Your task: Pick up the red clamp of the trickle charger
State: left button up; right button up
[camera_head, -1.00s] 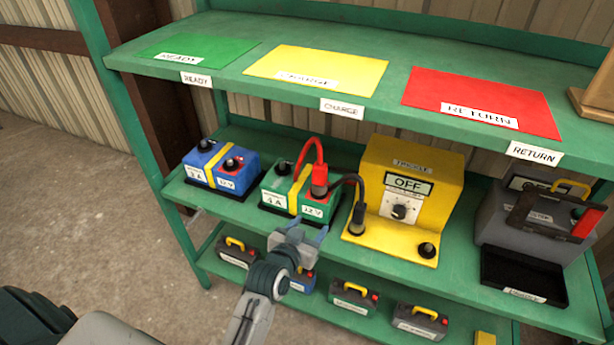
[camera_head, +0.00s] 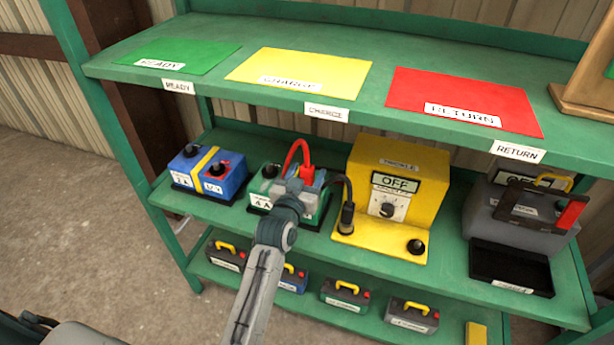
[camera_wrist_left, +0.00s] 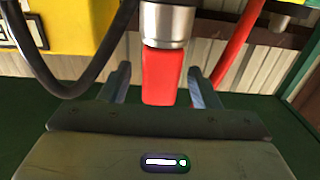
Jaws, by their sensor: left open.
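The red clamp (camera_head: 307,174) stands at the green battery (camera_head: 258,187) on the middle shelf, with a red cable (camera_head: 297,146) looping up from it. In the left wrist view the red clamp (camera_wrist_left: 162,76) is a red block below a silver collar, lying between my two fingers. My left gripper (camera_head: 296,184) is open around it, and a gap shows on each side in the wrist view. The yellow trickle charger (camera_head: 400,168) stands right of the battery and reads OFF. My gripper hides part of the battery and the clamp's lower end. My right gripper is out of view.
A black clamp (camera_head: 347,217) with a dark cable stands close to the right of my gripper. A blue battery (camera_head: 212,175) sits to the left. The upper shelf (camera_head: 213,90) with coloured mats overhangs. A grey tester with a black tray (camera_head: 510,270) is at right.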

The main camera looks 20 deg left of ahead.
pick_arm(q)
jog(key=shift+w, duration=1.25)
grip_shut()
jog(key=shift+r, duration=0.15)
